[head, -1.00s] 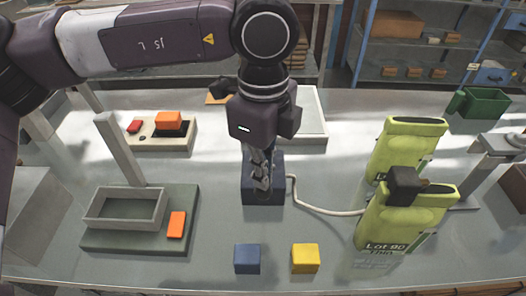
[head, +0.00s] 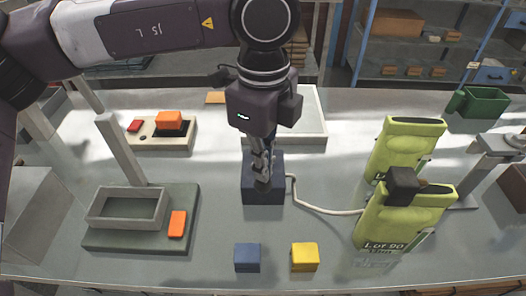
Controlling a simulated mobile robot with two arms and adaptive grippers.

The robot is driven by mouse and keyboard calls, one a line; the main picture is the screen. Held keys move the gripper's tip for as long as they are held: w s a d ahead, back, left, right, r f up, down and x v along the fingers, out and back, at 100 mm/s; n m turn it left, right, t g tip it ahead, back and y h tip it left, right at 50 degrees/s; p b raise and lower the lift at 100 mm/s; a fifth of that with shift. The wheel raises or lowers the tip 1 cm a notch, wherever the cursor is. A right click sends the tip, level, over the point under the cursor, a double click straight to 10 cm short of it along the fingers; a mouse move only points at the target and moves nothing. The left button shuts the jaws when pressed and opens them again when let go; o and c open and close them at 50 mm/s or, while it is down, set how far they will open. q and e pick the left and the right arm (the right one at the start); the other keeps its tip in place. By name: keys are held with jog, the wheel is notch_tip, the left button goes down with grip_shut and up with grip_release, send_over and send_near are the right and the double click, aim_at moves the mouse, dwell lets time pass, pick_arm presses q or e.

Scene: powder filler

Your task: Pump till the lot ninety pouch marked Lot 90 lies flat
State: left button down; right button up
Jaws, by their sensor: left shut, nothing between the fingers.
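The lime-green pouch marked Lot 90 (head: 398,222) stands upright and looks full at the right front, with a black block (head: 404,184) at its top. A pale hose (head: 325,210) runs from it to a dark blue pump block (head: 263,192) in the middle of the table. My left gripper (head: 263,180) points down over the pump block with its fingers shut and empty; whether the fingertips touch it I cannot tell. They hide part of its top. My right gripper is not in view.
A second green pouch (head: 408,146) stands behind the first. Blue (head: 247,257) and yellow (head: 305,257) cubes sit at the front. A grey tray (head: 100,220) on a base with an orange block (head: 177,223) is at left. A green bin (head: 484,102) is at back right.

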pick_arm(q)
jog(key=shift+w+r+p, duration=0.15)
jog(key=shift+r+p, duration=0.35)
jog(key=shift+r, duration=1)
dwell(0.6)
jog(key=shift+r, duration=0.55)
jog(key=shift+r+p, duration=1.05)
jog(key=shift+r, duration=1.35)
